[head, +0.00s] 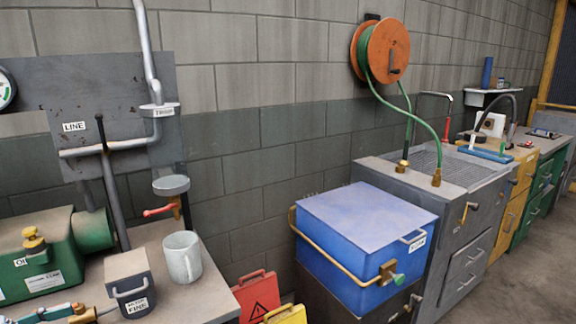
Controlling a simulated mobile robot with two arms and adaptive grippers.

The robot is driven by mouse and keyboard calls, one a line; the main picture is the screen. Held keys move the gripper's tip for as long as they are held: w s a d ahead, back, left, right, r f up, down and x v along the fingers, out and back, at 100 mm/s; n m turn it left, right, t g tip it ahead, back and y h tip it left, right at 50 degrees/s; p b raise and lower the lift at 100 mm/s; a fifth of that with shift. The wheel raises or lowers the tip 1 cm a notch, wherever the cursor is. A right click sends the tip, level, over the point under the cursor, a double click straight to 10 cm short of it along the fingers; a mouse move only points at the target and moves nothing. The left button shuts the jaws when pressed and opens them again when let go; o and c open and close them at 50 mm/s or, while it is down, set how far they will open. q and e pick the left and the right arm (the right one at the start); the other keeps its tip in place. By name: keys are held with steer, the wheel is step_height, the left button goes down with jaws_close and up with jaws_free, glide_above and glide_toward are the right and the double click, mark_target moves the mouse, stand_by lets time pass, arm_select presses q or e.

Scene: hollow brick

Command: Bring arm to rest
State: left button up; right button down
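Neither of my grippers and no part of my arms shows in the head view. A teal and brass fitting (70,314) is cut off by the bottom left edge.
A blue lidded box (365,235) stands on a dark base, right of centre. Floor (535,285) is clear at lower right.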

arm_select(q)
steer(key=s+d+f+n+t+y, duration=0.1)
steer(key=d+f+n+y, duration=0.5)
steer(key=f, duration=0.6)
steer(key=s+d+f+n+t+y, duration=0.1)
steer(key=d+f+y, duration=0.2)
steer(key=d+f, duration=0.6)
steer(key=s+d+f+n+g+y, duration=0.2)
steer(key=s+n+g+y, duration=0.15)
steer(key=s, duration=0.45)
steer(key=s+d+f+n+g+y, duration=0.2)
steer(key=s+g, duration=0.2)
steer(key=s, duration=0.4)
step_height(320, 180, down, 25)
steer(key=s+g+p, duration=0.2)
steer(key=s+a+f+m, duration=0.1)
steer(key=s+a+f, duration=0.2)
steer(key=s+f, duration=1.1)
steer(key=shift+s+f+g+p, duration=0.25)
steer(key=shift+s+g+p, duration=0.2)
steer(key=shift+s, duration=0.55)
arm_select(e)
step_height(320, 180, up, 3)
steer(key=shift+a, duration=0.15)
